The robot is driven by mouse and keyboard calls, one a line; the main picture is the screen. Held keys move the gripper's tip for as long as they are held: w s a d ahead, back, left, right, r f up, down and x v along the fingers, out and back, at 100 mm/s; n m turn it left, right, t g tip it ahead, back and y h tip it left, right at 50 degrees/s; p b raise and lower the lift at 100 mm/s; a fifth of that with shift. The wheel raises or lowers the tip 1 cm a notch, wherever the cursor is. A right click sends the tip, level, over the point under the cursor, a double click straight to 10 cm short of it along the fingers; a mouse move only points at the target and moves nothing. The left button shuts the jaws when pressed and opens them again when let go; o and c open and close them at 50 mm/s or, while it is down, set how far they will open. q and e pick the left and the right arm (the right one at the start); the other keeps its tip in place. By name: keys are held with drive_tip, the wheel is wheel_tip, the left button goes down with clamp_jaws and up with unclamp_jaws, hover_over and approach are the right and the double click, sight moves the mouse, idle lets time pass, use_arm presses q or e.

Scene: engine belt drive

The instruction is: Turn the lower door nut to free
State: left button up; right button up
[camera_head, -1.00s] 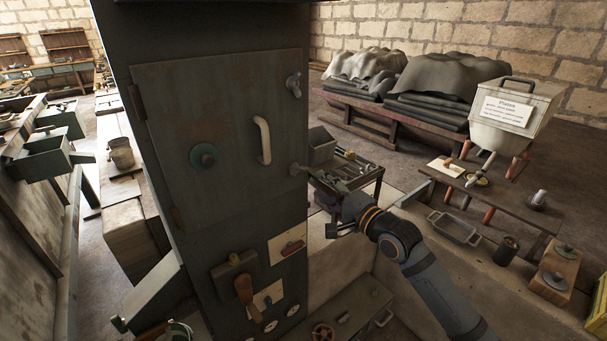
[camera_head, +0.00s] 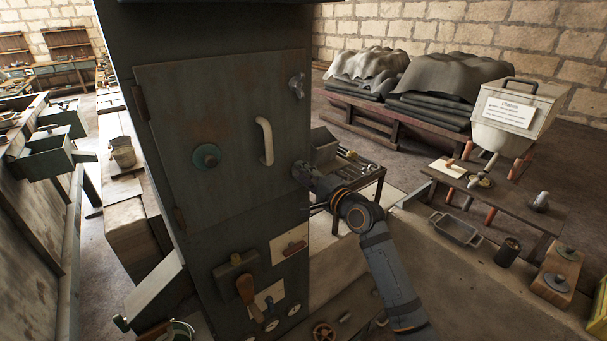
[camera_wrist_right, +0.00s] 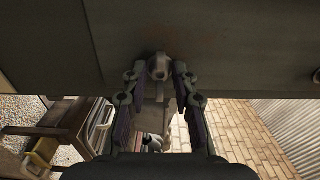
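The grey cabinet door (camera_head: 215,115) is shut, with a pale handle (camera_head: 265,141) and a round green knob (camera_head: 206,156). The upper door nut (camera_head: 297,86) sits near its top right edge. The lower door nut (camera_wrist_right: 159,67) shows in the right wrist view, between the fingertips of my right gripper (camera_wrist_right: 158,76). The fingers stand apart on either side of the nut, and a narrow gap seems to show at each side. In the head view my right gripper (camera_head: 303,174) is at the door's lower right edge and hides the lower nut. My left gripper is not in view.
Below the door are a wooden-handled lever (camera_head: 246,288) and small gauges. A tool cart (camera_head: 350,170) stands behind my right wrist. A low bench (camera_head: 510,205) and a metal tray (camera_head: 456,229) are at the right.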

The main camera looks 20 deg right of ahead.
clamp_jaws()
drive_tip(key=shift+n, duration=0.4)
drive_tip(key=n+b, duration=0.1)
drive_tip(key=n, duration=0.1)
drive_tip(key=shift+f+n+b, duration=0.15)
drive_tip(key=shift+n+b, duration=0.15)
drive_tip(key=shift+n, duration=0.1)
drive_tip(key=n+b, duration=0.2)
drive_tip(key=n, duration=0.2)
drive_tip(key=shift+n, duration=0.3)
drive_tip(key=n+b, duration=0.2)
drive_tip(key=n, duration=0.2)
drive_tip(key=shift+n+b, duration=0.3)
drive_tip(key=n+b, duration=0.2)
drive_tip(key=n, duration=0.2)
drive_tip(key=shift+n, duration=0.7)
